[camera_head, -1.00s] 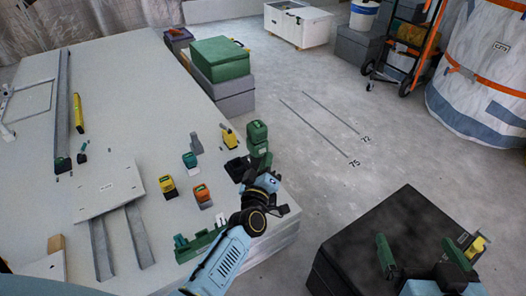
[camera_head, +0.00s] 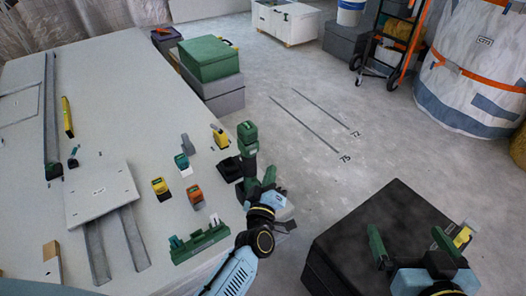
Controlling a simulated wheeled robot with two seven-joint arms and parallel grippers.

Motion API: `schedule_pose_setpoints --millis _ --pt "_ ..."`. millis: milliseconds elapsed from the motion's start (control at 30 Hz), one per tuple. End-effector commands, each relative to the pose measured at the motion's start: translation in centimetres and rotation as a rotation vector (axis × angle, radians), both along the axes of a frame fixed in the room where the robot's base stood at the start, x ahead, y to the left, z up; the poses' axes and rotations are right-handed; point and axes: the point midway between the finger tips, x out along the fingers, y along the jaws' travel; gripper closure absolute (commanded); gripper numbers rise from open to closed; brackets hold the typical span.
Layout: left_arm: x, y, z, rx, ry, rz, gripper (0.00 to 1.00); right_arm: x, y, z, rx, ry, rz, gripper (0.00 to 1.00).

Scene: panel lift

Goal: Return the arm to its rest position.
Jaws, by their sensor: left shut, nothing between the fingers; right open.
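My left gripper (camera_head: 266,180) is at the table's right edge, in front of and close to a green cordless drill (camera_head: 248,139) that stands upright. Its green fingers are shut with nothing between them; I cannot tell whether they touch the drill. My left arm comes up from the bottom middle of the view. My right gripper (camera_head: 410,246) is at the lower right, over or beside a black case (camera_head: 365,228). Its two green fingers stand wide apart and hold nothing.
The pale table (camera_head: 110,75) carries a white panel (camera_head: 100,192), several small tools and a green holder (camera_head: 200,243). A green box (camera_head: 208,58) stands behind it. Beyond the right gripper is a small yellow item (camera_head: 463,236). The middle floor is clear.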

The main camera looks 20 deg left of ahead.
Motion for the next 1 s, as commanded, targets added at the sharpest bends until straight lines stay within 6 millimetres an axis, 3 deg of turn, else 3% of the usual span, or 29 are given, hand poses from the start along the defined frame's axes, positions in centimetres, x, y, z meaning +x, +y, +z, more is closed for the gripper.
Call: schedule_pose_setpoints --millis 367,533,767,1000 --pt "-0.2 0.0 0.1 0.017 0.01 -0.02 1.0 -0.1 -0.1 -0.2 -0.003 0.011 -0.001 0.0" --pt "-1.8 -0.5 0.6 0.13 0.084 -0.16 1.0 -0.6 -0.5 -1.8 -0.024 0.089 -0.008 0.0" --pt "-7.5 -0.5 0.8 0.413 0.309 -0.409 1.0 -2.3 -1.5 -5.0 -0.07 0.262 -0.022 0.0" --pt "-14.3 1.5 1.1 0.659 0.565 -0.549 1.0 -4.1 -2.5 -7.6 -0.109 0.414 -0.035 0.0"
